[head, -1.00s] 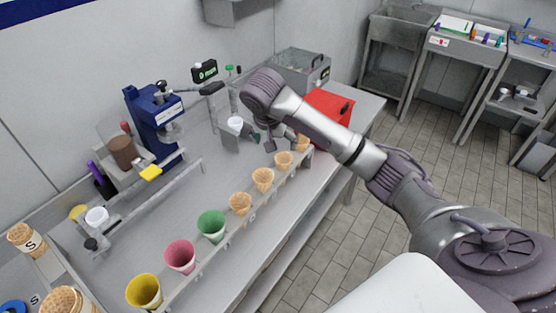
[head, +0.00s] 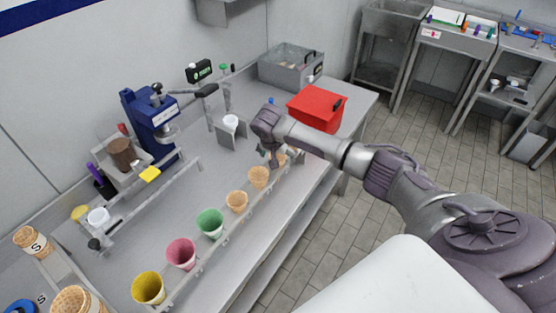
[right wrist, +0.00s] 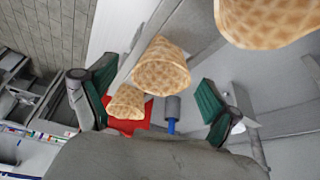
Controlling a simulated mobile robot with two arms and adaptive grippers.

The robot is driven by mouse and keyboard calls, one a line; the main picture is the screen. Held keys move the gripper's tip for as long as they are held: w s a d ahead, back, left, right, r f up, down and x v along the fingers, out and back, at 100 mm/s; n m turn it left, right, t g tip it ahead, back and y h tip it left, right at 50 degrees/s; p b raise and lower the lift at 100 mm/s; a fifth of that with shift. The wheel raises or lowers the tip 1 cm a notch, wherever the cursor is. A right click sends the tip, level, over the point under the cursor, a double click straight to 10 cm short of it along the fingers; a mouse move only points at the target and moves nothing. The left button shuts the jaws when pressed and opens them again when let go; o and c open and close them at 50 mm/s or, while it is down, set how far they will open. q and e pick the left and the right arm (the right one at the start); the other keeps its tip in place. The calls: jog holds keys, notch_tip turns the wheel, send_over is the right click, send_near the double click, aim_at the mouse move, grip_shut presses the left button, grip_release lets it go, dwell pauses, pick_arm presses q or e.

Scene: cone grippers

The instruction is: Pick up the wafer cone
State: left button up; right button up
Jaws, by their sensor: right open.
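Wafer cones stand in a front rack on the steel counter. In the head view, one is at the near end of the wafer group (head: 237,201) and another (head: 258,177) is just in front of my right gripper (head: 270,156). A further one (head: 281,158) is partly hidden by the gripper. In the right wrist view, my right gripper (right wrist: 150,100) is open and empty. A wafer cone (right wrist: 160,68) shows between its green-padded fingers, with a smaller one (right wrist: 126,103) behind and a large one (right wrist: 262,20) at the top right. Contact cannot be told. My left gripper is not in view.
Green (head: 209,222), pink (head: 181,253) and yellow (head: 149,288) cones stand in the same rack. A white cup (head: 231,121) sits in a holder behind the gripper. A red box (head: 317,108) stands at the right. The middle of the counter is clear.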

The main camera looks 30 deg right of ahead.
jog(key=shift+w+d+f, duration=0.15)
jog(key=shift+w+f, duration=0.05)
jog(key=shift+f, duration=0.3)
jog(key=shift+s, duration=0.1)
jog(key=c, duration=0.9)
jog(key=shift+o, duration=0.2)
